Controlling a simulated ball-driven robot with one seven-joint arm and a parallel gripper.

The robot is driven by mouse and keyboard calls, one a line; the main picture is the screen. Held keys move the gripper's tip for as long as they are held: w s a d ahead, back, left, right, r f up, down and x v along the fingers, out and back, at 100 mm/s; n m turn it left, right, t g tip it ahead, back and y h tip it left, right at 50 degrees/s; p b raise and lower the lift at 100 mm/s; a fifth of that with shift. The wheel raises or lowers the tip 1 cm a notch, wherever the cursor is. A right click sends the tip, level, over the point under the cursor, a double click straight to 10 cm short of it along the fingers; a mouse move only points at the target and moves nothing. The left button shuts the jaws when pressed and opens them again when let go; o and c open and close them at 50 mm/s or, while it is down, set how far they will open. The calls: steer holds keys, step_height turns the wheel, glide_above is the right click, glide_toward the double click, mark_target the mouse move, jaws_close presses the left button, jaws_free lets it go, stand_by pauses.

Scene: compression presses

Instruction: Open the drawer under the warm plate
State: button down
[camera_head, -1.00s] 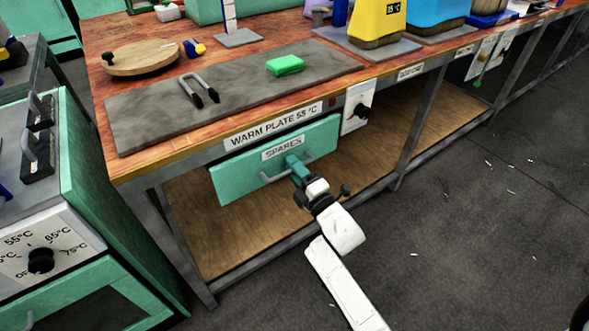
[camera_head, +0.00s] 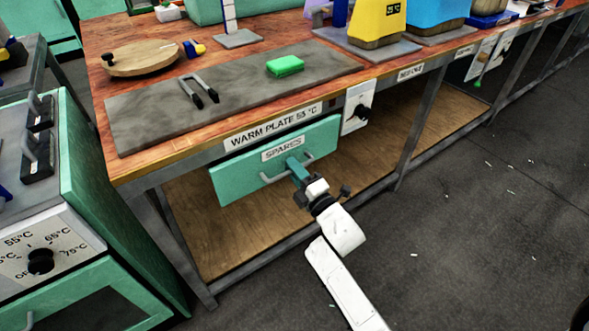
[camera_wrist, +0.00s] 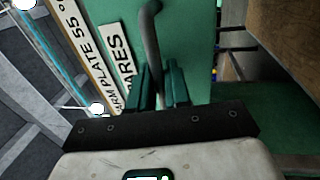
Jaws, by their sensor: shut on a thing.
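The green drawer (camera_head: 235,178), labelled SPARES, hangs under the bench below the WARM PLATE 55 °C label (camera_head: 272,127). Its front sits close under the bench edge; I cannot tell whether it is slightly out. A grey bar handle (camera_head: 272,179) runs across the front. My gripper (camera_head: 293,164) is shut on the handle near its middle. In the wrist view the green fingers (camera_wrist: 161,82) stand on both sides of the handle bar (camera_wrist: 151,35), in front of the drawer face (camera_wrist: 187,35). The grey warm plate (camera_head: 240,85) lies on the bench top above.
A dial panel (camera_head: 357,106) is right of the drawer. A wooden shelf (camera_head: 215,245) and metal legs are below. A green oven unit (camera_head: 100,210) stands at the left. Tongs (camera_head: 198,90) and a green block (camera_head: 285,65) lie on the plate. Floor at the right is mostly clear.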

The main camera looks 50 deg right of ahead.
steer(key=r+v, duration=0.2)
steer(key=v, duration=1.1)
steer(key=s+r+p+v, duration=0.1)
steer(key=r+v, duration=0.2)
steer(key=v, duration=1)
steer(key=shift+w+a+f, duration=0.1)
steer(key=c, duration=1.3)
jaws_free()
steer(key=v, duration=1)
steer(key=shift+s, duration=0.35)
steer(key=shift+a+f, duration=0.1)
steer(key=shift+a, duration=0.05)
